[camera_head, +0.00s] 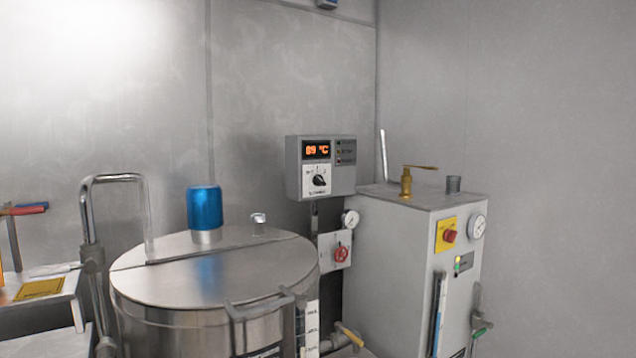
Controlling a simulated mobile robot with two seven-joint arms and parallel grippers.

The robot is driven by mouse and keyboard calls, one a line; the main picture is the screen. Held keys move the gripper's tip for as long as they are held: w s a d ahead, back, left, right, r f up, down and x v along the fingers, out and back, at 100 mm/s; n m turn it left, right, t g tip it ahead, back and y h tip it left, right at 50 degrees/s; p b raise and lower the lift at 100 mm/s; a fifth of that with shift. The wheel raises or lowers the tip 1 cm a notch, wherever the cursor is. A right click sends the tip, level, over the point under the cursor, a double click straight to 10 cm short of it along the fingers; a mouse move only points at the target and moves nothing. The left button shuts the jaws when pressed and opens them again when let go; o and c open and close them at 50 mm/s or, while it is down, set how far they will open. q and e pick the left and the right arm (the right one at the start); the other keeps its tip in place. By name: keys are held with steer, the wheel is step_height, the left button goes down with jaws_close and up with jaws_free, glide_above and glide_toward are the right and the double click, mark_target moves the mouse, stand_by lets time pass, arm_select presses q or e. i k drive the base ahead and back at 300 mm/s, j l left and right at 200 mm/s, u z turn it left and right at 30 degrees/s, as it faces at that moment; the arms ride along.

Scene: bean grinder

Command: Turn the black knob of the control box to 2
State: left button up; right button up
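The control box (293,167) is a grey box on the back wall, near the middle of the view. It has an orange lit display (317,149) that seems to read 69 °C. Its black knob (319,181) sits on a white dial plate below the display. The dial marks are too small to read, so I cannot tell the knob's setting. Neither of my grippers shows in the head view.
A large steel tank (200,275) with a blue cylinder (204,208) on its lid stands in front, below left of the box. A grey cabinet (390,260) with a brass valve (406,183) stands below right. A bent steel pipe (87,215) rises at left.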

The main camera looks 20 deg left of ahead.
mark_target(318, 180)
steer(key=i+l+u, duration=0.4)
steer(key=i+l, duration=0.4)
steer(key=i, duration=0.35)
steer(key=i+l+u, duration=0.4)
steer(key=i+l, duration=0.65)
